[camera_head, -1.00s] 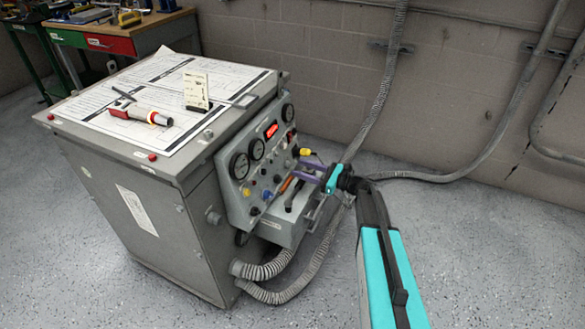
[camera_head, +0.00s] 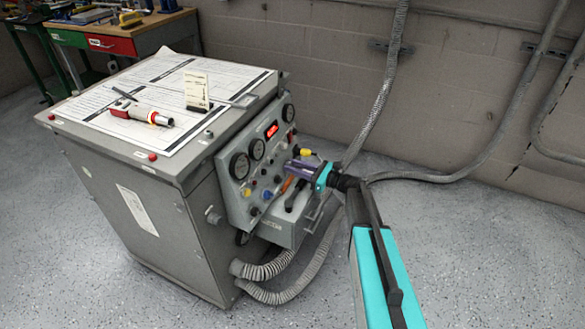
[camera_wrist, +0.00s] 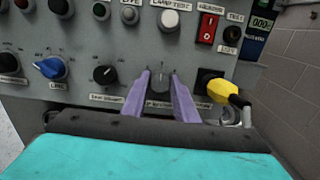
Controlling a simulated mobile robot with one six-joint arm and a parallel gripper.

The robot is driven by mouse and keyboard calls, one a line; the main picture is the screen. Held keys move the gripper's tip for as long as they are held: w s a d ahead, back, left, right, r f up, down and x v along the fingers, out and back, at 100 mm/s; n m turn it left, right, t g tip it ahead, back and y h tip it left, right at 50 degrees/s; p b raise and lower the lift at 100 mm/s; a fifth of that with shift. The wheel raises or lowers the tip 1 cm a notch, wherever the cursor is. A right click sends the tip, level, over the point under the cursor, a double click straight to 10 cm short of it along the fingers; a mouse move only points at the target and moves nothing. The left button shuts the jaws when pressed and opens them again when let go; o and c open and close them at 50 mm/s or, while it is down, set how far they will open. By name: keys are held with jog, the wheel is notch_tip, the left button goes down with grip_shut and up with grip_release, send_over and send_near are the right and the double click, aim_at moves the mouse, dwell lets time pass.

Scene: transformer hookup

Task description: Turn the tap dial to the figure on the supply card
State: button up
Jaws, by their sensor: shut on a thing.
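In the wrist view, a dark grey dial (camera_wrist: 162,74), apparently the tap dial, sits low on the panel with scale marks around it. The label below it is partly hidden by my fingers. My gripper (camera_wrist: 163,80) has its two purple fingers on either side of this dial, shut on it. In the head view, my gripper (camera_head: 296,170) reaches the panel from the right and hides the dial. A cream card (camera_head: 196,87) stands upright in a dark holder on the cabinet top; its writing is too small to read.
A black knob (camera_wrist: 104,75) and a blue knob (camera_wrist: 50,68) are left of the dial. A yellow-handled part (camera_wrist: 222,91) sticks out close on the right. A red switch (camera_wrist: 207,28) is above. A red-and-white tool (camera_head: 142,115) lies on the cabinet's paper sheet.

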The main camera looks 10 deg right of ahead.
jog(key=shift+s+d+f+n, duration=0.1)
jog(key=shift+d+n, duration=0.05)
jog(key=shift+n, duration=0.15)
jog(key=shift+d+n+b, duration=0.1)
jog(key=shift+n+b, duration=0.3)
jog(key=shift+w+d+r+n+g+b, duration=0.1)
jog(key=shift+n+g+b, duration=0.5)
jog(key=shift+n+b, duration=2.05)
jog(key=shift+w+d+r+n+g+b, duration=0.1)
jog(key=shift+n+g+b, duration=0.8)
jog(key=shift+n, duration=3.25)
jog(key=shift+d+n+g+b, duration=0.1)
jog(key=shift+n+g+b, duration=0.2)
jog(key=shift+n+b, duration=2.5)
jog(key=shift+n+h+p, duration=0.3)
jog(key=shift+n+p, duration=0.3)
jog(key=o, duration=1)
jog(key=shift+a, duration=0.15)
